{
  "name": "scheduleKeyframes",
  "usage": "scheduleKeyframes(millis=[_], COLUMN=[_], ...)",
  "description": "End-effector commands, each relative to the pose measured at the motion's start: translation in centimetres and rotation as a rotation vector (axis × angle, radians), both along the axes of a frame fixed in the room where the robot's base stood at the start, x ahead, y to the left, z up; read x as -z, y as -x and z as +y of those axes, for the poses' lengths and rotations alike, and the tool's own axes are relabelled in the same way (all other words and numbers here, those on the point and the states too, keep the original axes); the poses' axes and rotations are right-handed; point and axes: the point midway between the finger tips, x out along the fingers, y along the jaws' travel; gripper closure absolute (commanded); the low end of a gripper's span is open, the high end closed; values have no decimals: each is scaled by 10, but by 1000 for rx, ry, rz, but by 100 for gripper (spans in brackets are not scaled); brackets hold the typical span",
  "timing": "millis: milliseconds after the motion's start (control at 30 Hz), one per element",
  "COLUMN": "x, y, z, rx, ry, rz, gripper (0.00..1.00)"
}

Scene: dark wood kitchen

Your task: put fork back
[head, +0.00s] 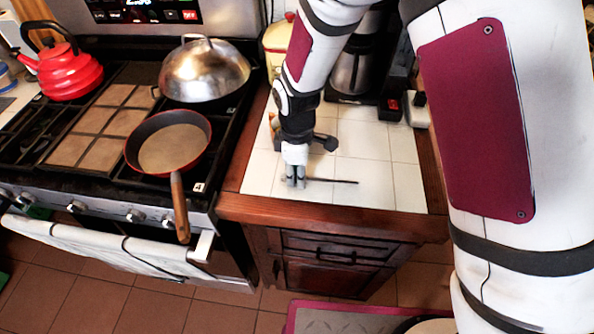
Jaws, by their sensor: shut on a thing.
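A thin dark fork (335,181) shows low over the white tiled counter (388,198), pointing right from my gripper. My gripper (295,181) points down near the counter's front left part and is shut on the fork's left end. The held end is hidden between the fingers. I cannot tell whether the fork touches the tiles. Below the counter edge, the dark wood drawer (345,246) with a dark handle looks closed.
A stove with a red-rimmed pan (168,142), a metal dome lid (205,70) and a red kettle (62,65) stands left. The pan's wooden handle juts past the stove front. A coffee machine (352,65) stands at the counter's back. The tiles right of the fork are clear.

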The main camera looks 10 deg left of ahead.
Motion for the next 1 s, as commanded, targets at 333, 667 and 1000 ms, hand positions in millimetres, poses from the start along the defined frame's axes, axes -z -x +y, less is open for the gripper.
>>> scheduleKeyframes(millis=[333,667,1000], x=[4,3,-48], y=[0,0,-1], z=[0,0,1], rx=[0,0,0], ry=[0,-1,-4], rz=[0,0,-5], gripper=[56,56,56])
